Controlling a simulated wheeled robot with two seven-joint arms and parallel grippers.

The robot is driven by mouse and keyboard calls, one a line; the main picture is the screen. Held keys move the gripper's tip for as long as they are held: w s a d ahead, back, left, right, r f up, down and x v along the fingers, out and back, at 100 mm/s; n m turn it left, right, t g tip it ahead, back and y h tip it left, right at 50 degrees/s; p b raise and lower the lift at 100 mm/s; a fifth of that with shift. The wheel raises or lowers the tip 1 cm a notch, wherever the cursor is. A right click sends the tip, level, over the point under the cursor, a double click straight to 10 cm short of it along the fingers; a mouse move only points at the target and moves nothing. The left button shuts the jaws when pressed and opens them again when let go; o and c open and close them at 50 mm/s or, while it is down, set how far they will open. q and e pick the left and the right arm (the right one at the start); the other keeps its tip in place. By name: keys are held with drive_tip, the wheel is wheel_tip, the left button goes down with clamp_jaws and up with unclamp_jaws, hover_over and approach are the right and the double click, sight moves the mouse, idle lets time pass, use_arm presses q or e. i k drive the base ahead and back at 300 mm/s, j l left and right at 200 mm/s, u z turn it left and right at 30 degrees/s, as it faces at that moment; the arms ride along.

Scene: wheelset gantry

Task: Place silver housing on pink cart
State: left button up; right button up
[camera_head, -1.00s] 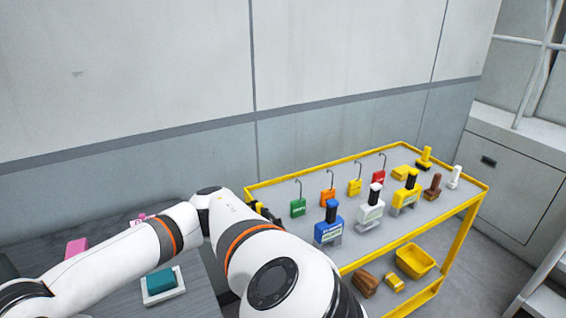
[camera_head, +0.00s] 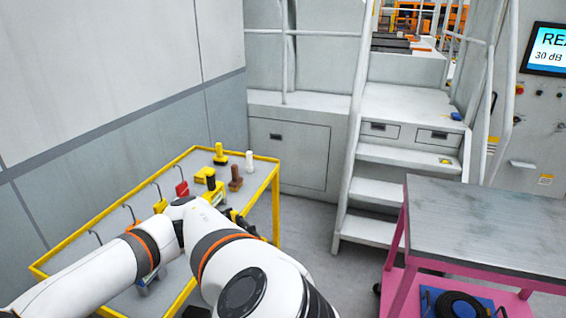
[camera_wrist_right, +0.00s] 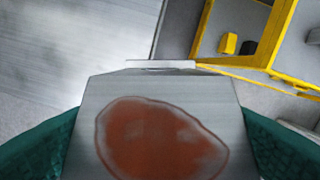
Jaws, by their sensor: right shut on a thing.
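The silver housing (camera_wrist_right: 160,88) fills the lower middle of the right wrist view, a grey metal block with a rust-red oval patch on its near face. My right gripper (camera_wrist_right: 160,140) is shut on it, with a teal finger at each side. Its underside is hidden. The pink cart (camera_head: 397,298) stands at the right in the head view, with a bare grey top and pink legs. The right gripper and the housing do not show in the head view. A white arm crosses the lower left there; dark gripper parts (camera_head: 240,222) show partly behind it, over the yellow cart's edge.
A yellow cart (camera_head: 276,205) with stamp-like tools stands at left; its yellow frame also shows in the wrist view (camera_wrist_right: 275,35). Grey steps (camera_head: 385,190) with railings rise behind. The pink cart's lower shelf holds a blue item with a black coil (camera_head: 460,305). Floor lies between the carts.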

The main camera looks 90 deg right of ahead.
sight(502, 231)
drive_tip(key=l+z, duration=0.1)
drive_tip(key=z, duration=0.4)
drive_tip(key=k+l+z, duration=0.1)
drive_tip(key=z, duration=0.4)
drive_tip(key=l+z, duration=0.15)
drive_tip(key=z, duration=0.35)
drive_tip(key=l+z, duration=0.15)
drive_tip(key=z, duration=0.35)
drive_tip(key=i+l+z, duration=0.1)
drive_tip(key=l+z, duration=0.25)
drive_tip(key=i+l+z, duration=0.1)
drive_tip(key=l+z, duration=0.25)
drive_tip(key=i+l+z, duration=0.2)
drive_tip(key=l+z, duration=0.15)
drive_tip(key=i+l, duration=0.25)
drive_tip(key=l, duration=0.25)
